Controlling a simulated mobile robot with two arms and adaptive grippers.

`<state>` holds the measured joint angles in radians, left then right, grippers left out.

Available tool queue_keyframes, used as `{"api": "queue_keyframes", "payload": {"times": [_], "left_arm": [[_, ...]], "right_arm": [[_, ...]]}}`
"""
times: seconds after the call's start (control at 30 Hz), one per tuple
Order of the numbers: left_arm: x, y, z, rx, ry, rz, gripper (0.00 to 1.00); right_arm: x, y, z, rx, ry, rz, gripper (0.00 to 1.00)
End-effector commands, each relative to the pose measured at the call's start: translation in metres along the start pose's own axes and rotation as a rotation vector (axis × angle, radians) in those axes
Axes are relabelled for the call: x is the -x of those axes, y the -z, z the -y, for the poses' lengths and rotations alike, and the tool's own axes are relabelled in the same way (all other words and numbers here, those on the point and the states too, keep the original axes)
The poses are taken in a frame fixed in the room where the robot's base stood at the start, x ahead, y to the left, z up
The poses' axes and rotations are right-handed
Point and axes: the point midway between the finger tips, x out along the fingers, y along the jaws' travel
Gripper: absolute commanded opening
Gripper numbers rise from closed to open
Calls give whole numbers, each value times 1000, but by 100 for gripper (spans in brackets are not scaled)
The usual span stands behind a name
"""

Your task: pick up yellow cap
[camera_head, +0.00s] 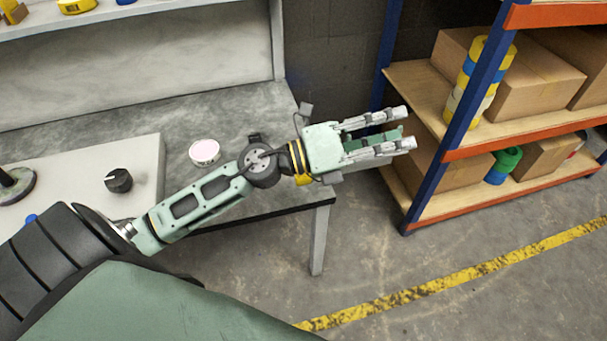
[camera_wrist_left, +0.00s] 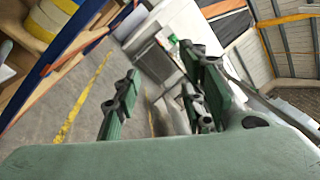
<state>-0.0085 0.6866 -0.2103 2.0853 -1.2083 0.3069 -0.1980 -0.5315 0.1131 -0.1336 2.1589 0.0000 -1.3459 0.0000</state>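No yellow cap can be made out for certain. A low, round yellow item (camera_head: 77,6) lies on the upper shelf of the bench at the top left, partly cut by the frame edge. Another yellow item (camera_head: 13,11) with a dark part sits at the top left corner. My left gripper (camera_head: 404,128) reaches out past the right end of the bench, far from both, fingers spread and pointing right toward the rack. It is open and empty. Its open fingers also show in the left wrist view (camera_wrist_left: 160,88). My right gripper is not in view.
The grey bench (camera_head: 240,105) holds a pale round tin (camera_head: 205,152) and a black knob (camera_head: 118,180). A blue and orange rack (camera_head: 450,150) with boxes and stacked tape rolls (camera_head: 484,75) stands right. Open floor with a yellow line (camera_head: 450,270) lies in front.

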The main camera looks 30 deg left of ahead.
Motion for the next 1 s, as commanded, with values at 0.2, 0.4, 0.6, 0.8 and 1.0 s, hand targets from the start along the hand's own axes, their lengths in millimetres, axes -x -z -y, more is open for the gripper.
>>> {"api": "queue_keyframes", "payload": {"times": [0.2, 0.4, 0.6, 0.8, 1.0], "left_arm": [[37, 36, -76, -485, -196, -551, 38], [125, 3, -156, -730, -497, -964, 38], [183, -32, -182, -787, -689, -1155, 38], [187, -27, -198, -786, -711, -1180, 38], [180, -14, -218, -786, -709, -1177, 38]], "right_arm": [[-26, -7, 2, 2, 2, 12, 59], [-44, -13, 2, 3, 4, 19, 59], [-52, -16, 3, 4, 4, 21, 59], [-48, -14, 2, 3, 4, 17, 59], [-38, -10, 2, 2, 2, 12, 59]]}}
